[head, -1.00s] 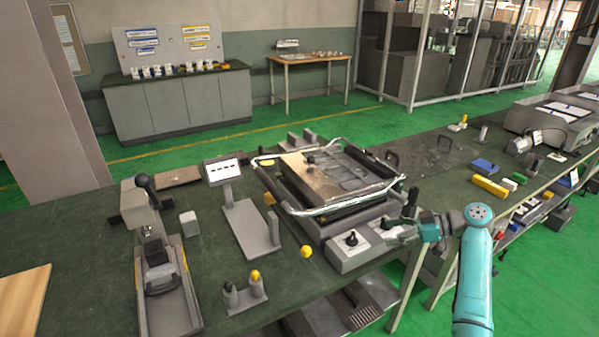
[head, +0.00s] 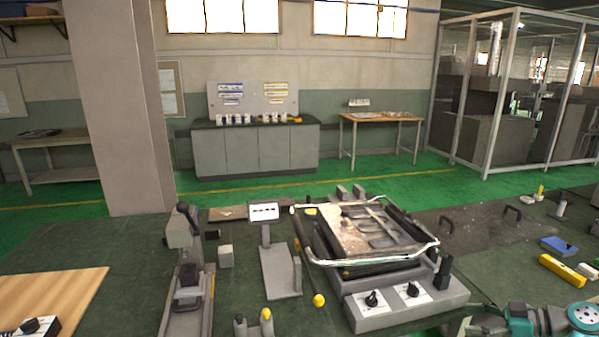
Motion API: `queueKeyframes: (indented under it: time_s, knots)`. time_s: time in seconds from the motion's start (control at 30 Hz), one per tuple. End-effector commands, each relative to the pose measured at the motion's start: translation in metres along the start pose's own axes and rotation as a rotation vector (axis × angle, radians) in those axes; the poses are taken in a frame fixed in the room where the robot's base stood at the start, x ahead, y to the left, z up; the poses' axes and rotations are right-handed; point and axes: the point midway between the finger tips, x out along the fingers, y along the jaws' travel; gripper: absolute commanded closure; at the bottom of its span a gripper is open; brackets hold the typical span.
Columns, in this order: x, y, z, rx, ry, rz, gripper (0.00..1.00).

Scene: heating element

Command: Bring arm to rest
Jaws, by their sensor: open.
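My teal arm (head: 550,320) shows at the bottom right edge of the head view, mostly cut off by the frame. My gripper (head: 468,326) is at its left end, low at the bottom edge, just right of and in front of the heating device's control box. It is open, with nothing seen in it, though its fingers are small and partly cut off. The heating device (head: 398,307) stands on the green-topped bench with two black knobs on its front. A pale tube-like frame runs around its top, which holds a brownish plate (head: 350,236) and dark flat pieces.
Left of the device stand a grey display stand (head: 280,270), a lever press (head: 187,285) and small yellow-topped holders (head: 266,322). A yellow block (head: 562,270) and a blue block (head: 559,246) lie on the right.

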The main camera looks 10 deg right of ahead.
Motion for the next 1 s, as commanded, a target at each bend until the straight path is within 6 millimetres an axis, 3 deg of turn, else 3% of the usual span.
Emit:
queueKeyframes:
  time_s: [0.37, 0.63, 0.77, 1.0]
  knots:
    - [0.041, -0.015, 0.029, 0.086, -0.019, 0.048, 0.31]
    - [0.086, -0.039, 0.063, 0.187, -0.046, 0.114, 0.31]
    - [0.117, -0.062, 0.089, 0.257, -0.068, 0.164, 0.31]
    - [0.173, -0.126, 0.146, 0.400, -0.124, 0.298, 0.31]
